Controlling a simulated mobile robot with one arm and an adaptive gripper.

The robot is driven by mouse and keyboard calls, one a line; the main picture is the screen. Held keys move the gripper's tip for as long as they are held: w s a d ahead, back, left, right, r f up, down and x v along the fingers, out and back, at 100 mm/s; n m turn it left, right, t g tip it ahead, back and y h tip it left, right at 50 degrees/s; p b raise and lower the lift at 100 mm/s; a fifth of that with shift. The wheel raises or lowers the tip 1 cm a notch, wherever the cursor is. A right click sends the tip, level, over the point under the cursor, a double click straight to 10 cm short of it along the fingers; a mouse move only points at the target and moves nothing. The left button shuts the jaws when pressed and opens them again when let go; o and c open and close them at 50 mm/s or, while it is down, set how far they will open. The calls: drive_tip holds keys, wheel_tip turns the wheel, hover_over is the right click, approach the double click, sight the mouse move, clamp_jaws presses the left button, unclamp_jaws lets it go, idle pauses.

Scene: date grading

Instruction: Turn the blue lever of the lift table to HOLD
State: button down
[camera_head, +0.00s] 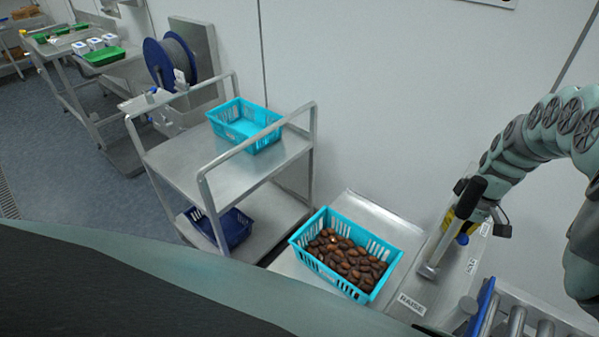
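The lift table (345,205) carries a turquoise crate (300,243) of brown dates (345,262). Along its right side runs a grey panel with a RAISE label (411,303) near the front. Two more small labels, one at mid-panel (472,266) and one farther back (485,229), are too small to read surely. A blue knob (462,239), apparently the lever's, shows just below my gripper (455,229). A grey bar (437,256) slants down from there to the panel. My gripper is over the panel; its fingers are largely hidden, so contact with the lever is unclear.
A steel trolley (185,165) left of the lift table holds a turquoise crate (212,118) above and a dark blue crate (232,228) below. A roller conveyor (517,320) with a blue edge piece (481,304) lies at the lower right. The wall stands close behind.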

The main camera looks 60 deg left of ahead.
drive_tip(key=shift+s+d+f+m, duration=0.15)
drive_tip(key=shift+s+m, duration=0.2)
drive_tip(key=shift+m, duration=0.25)
drive_tip(key=shift+s+d+r+m, duration=0.15)
drive_tip(key=shift+s+m, duration=0.15)
drive_tip(key=shift+m, duration=0.3)
drive_tip(key=shift+s+f, duration=0.1)
drive_tip(key=shift+f, duration=0.05)
drive_tip(key=c, duration=1.5)
unclamp_jaws()
drive_tip(key=o, duration=0.3)
drive_tip(key=shift+s+d+f, duration=0.1)
drive_tip(key=shift+d+f, duration=0.05)
drive_tip(key=shift+d, duration=0.15)
drive_tip(key=o, duration=0.5)
drive_tip(key=shift+w+a, duration=0.2)
drive_tip(key=shift+a, duration=0.05)
drive_tip(key=shift+c, duration=0.2)
drive_tip(key=shift+w+a, duration=0.1)
